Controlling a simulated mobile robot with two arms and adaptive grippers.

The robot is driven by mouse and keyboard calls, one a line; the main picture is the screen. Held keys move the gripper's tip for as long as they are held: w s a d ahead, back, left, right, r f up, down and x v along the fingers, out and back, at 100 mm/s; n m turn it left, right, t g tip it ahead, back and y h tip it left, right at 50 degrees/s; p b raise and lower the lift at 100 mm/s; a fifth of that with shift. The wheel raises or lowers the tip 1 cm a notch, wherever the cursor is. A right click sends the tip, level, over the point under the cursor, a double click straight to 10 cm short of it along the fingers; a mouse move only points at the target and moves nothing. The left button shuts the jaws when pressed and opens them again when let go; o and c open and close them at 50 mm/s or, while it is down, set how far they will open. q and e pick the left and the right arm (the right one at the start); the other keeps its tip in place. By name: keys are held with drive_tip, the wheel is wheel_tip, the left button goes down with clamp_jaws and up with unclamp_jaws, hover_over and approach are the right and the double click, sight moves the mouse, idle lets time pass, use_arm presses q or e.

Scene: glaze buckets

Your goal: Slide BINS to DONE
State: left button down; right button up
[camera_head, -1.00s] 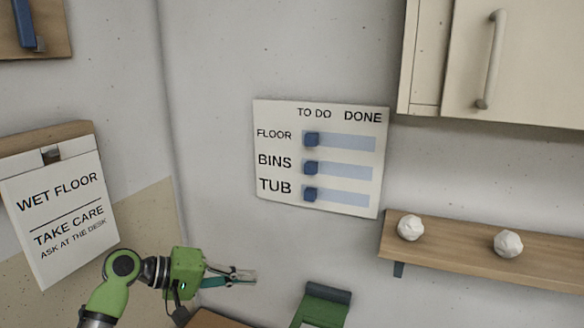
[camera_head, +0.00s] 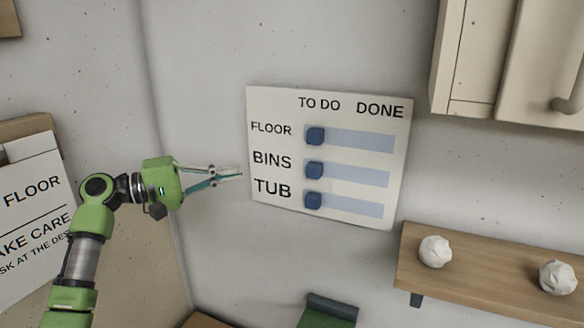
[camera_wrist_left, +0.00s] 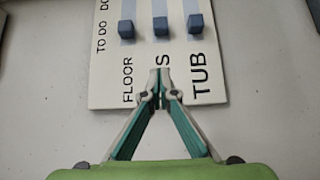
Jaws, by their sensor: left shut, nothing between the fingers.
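A white board (camera_head: 270,100) on the wall has TO DO and DONE columns and three pale blue tracks. The BINS knob (camera_head: 315,170), a dark blue block, sits at the TO DO end of its track (camera_head: 360,177). The FLOOR knob (camera_head: 315,136) and TUB knob (camera_head: 314,200) are also at the TO DO end. My left gripper (camera_head: 240,173) is shut and empty, just left of the board at BINS height. In the left wrist view its tips (camera_wrist_left: 160,72) cover part of the BINS label, below the BINS knob (camera_wrist_left: 161,25). My right gripper is not in view.
A wooden shelf (camera_head: 480,260) with two white crumpled balls (camera_head: 435,251) is at the lower right. A cabinet (camera_head: 480,60) hangs at the upper right. Wall around the board is clear.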

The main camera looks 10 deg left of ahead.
use_arm(q)
drive_tip(key=p, duration=0.6)
approach(314, 171)
drive_tip(key=w, duration=0.2)
drive_tip(key=w+d, duration=0.1)
drive_tip(key=w, duration=0.3)
drive_tip(key=shift+w+d, duration=0.1)
drive_tip(key=shift+d, duration=0.6)
drive_tip(key=shift+s+d+f+p, duration=0.15)
drive_tip(key=shift+s+d+p, duration=0.15)
drive_tip(key=shift+d+p, duration=0.1)
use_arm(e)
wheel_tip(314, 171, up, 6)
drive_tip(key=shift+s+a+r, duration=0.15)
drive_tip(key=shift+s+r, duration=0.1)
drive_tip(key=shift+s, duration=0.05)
use_arm(q)
drive_tip(key=shift+w, duration=0.1)
drive_tip(key=shift+f, duration=0.1)
